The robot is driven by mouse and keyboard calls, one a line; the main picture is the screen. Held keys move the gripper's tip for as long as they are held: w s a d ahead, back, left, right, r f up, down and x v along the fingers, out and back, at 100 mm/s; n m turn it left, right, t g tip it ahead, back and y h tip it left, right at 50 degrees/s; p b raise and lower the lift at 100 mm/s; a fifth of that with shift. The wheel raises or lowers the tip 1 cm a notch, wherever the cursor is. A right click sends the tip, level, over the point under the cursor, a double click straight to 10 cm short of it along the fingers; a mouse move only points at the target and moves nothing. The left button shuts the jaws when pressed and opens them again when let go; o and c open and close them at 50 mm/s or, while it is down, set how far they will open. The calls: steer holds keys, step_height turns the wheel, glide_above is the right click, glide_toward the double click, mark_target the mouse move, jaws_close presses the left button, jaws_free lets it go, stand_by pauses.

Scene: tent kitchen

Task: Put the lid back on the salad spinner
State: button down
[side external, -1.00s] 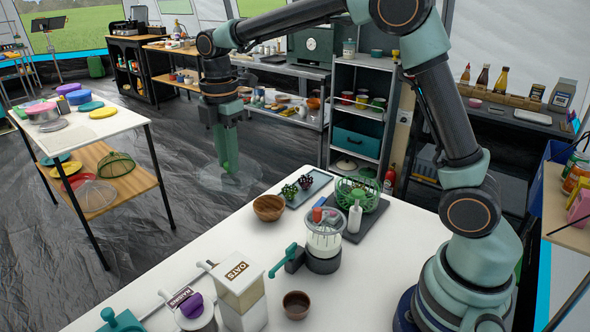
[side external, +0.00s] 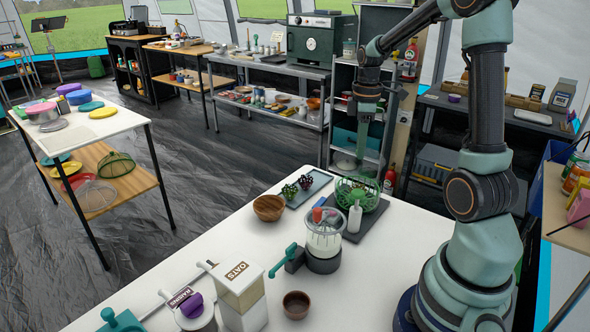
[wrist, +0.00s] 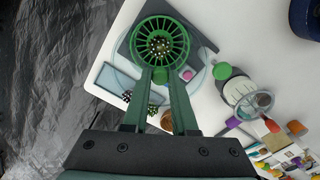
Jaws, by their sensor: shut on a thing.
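The green slotted salad spinner basket (side external: 371,190) sits on a dark mat at the far right of the white table. In the wrist view, the open basket (wrist: 160,24) has a dark, speckled cluster in its middle. My gripper (side external: 361,152) is above the basket, pointing down. It is shut on the clear round lid (side external: 345,161) by its green knob, which shows between the fingers in the wrist view (wrist: 161,75). The lid hangs above the basket, apart from it. Its clear rim is faint, so its exact alignment is hard to tell.
A blue-grey tray (side external: 322,180) with dark clusters and a wooden bowl (side external: 268,207) lie to the left. A clear jar (side external: 324,238) stands nearer. A shelf unit (side external: 340,100) rises behind.

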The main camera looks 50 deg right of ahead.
steer(key=shift+s+d+f, duration=0.25)
steer(key=shift+s+f, duration=0.05)
steer(key=shift+f, duration=2.95)
steer(key=shift+f, duration=0.2)
steer(key=shift+c, duration=0.7)
jaws_free()
steer(key=shift+r, duration=0.1)
steer(key=shift+r, duration=3.4)
steer(key=shift+c, duration=0.3)
